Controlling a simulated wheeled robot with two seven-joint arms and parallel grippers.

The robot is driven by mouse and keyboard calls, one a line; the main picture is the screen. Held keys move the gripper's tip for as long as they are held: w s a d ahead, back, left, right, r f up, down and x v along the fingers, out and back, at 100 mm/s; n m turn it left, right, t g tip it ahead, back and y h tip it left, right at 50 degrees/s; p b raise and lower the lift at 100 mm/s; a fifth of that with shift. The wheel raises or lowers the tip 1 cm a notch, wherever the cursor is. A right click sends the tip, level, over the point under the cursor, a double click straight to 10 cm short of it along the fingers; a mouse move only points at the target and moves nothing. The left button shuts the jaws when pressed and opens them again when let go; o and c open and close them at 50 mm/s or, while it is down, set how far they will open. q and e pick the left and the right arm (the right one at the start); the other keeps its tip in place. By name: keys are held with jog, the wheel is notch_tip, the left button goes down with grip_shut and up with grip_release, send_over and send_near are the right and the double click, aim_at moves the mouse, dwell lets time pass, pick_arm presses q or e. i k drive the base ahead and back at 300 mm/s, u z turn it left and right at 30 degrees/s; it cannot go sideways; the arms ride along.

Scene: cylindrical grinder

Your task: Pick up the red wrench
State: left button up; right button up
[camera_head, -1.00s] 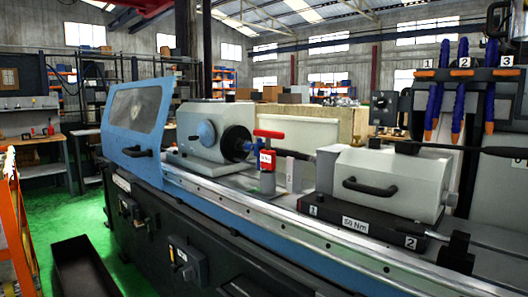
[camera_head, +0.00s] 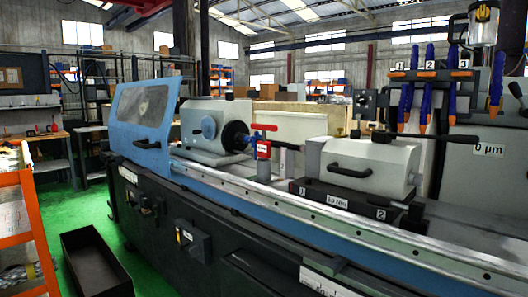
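I cannot make out a red wrench for certain. A red T-shaped handle (camera_head: 264,127) sits on top of a small upright fixture with a white label, on the grinder's bed in the middle of the view. A tiny red item (camera_head: 54,127) stands on the workbench at the far left, too small to identify. Neither of my grippers shows in this view.
The blue and grey cylindrical grinder (camera_head: 226,204) runs across the view. A black open bin (camera_head: 97,262) lies on the green floor in front of it. An orange-framed rack (camera_head: 30,205) stands at the left edge. Green floor shows between rack and grinder.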

aim_at(263, 147)
jog(key=u, duration=0.75)
jog(key=i, duration=0.65)
jog(key=u, duration=0.4)
jog(key=i, duration=1.2)
jog(key=z, duration=0.45)
